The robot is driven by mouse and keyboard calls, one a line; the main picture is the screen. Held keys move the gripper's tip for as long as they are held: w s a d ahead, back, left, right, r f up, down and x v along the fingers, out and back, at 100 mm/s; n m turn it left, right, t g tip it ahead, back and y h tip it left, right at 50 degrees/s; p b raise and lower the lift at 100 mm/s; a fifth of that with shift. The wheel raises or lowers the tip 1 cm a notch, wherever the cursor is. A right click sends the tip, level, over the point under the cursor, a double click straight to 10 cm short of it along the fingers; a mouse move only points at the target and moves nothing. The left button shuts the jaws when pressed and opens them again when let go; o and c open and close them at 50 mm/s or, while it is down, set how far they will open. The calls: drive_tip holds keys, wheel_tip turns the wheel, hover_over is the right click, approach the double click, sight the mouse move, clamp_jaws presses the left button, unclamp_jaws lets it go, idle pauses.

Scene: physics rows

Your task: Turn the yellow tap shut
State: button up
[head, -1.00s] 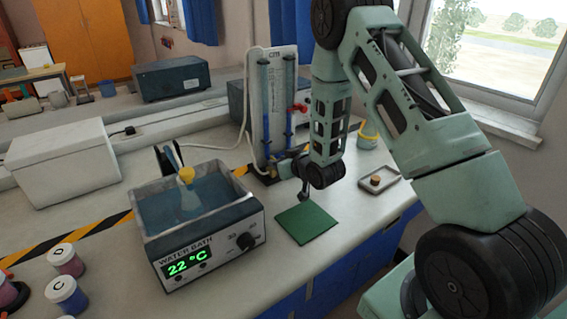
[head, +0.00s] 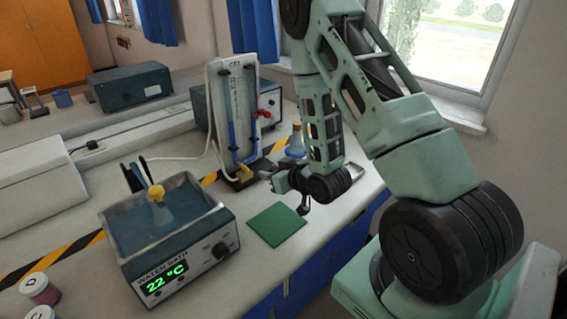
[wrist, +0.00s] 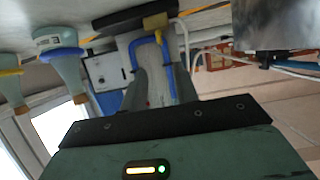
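The yellow tap (head: 244,170) is at the foot of the upright tube board (head: 236,120), which has blue-filled tubes and a cm scale. In the wrist view, which looks upside down, the yellow tap (wrist: 155,21) shows as a yellow block near the top, joined to the blue tube. My gripper (head: 268,179) is just right of the tap in the head view, pointing at it and apart from it. In the wrist view my gripper (wrist: 158,70) shows two grey fingers with a gap between them, nothing held. The tap's exact handle angle is hard to tell.
A blue-collared flask (head: 296,142) stands close behind my gripper. The water bath (head: 165,230) with a yellow-stoppered flask is at front left. A green mat (head: 277,225) lies flat on the bench in front.

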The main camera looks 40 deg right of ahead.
drive_tip(key=shift+p+v, duration=2.5)
drive_tip(key=shift+p, duration=0.95)
drive_tip(key=a+r+n+g+y, duration=0.15)
drive_tip(key=a+r+g, duration=0.25)
drive_tip(key=a, duration=0.5)
drive_tip(key=a+r+n+g+y, duration=0.1)
drive_tip(key=a+r+n+g, duration=0.25)
drive_tip(key=a, duration=0.65)
drive_tip(key=s+a+r+n+g, duration=0.1)
drive_tip(key=s+a+r+g, duration=0.1)
drive_tip(key=s+r, duration=0.2)
drive_tip(key=s+a+r+g+h, duration=0.1)
drive_tip(key=s+a+r+g, duration=0.1)
drive_tip(key=s, duration=0.8)
drive_tip(key=s+a+r+n+g+h+b, duration=0.1)
drive_tip(key=s+a+r+g, duration=0.1)
drive_tip(key=s+r, duration=0.3)
drive_tip(key=s+a, duration=0.1)
drive_tip(key=s, duration=0.1)
drive_tip(key=shift+s+a+r+n, duration=0.3)
drive_tip(key=shift+a, duration=0.1)
